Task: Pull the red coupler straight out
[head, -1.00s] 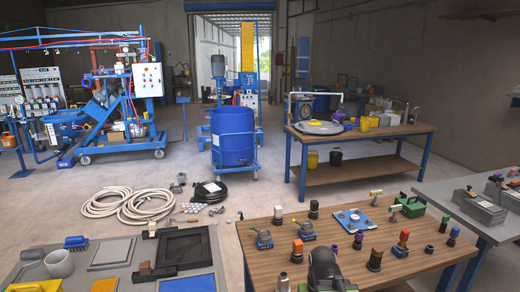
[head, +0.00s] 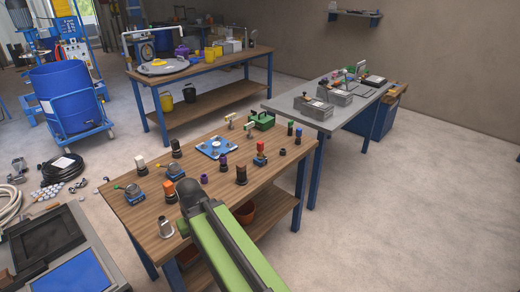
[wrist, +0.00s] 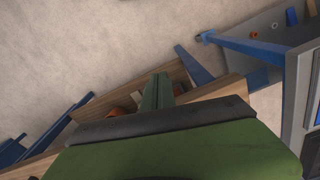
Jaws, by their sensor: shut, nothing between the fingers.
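A red-orange coupler (head: 260,146) stands upright on a small blue block (head: 260,160) toward the right side of the wooden workbench (head: 148,213). A more orange upright piece (head: 168,188) stands near the dark end of my arm, at the left. My green arm reaches over the front of the bench in the head view, and my gripper cannot be made out there. In the wrist view my gripper (wrist: 159,80) is shut and empty, above the bench edge and the floor. The red coupler cannot be made out in the wrist view.
Several small upright fittings, a blue plate (head: 215,147) and a green box (head: 262,121) share the bench top. A grey table (head: 290,108) stands behind at the right. Hoses and small parts lie on the floor at the left. The floor at the right is clear.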

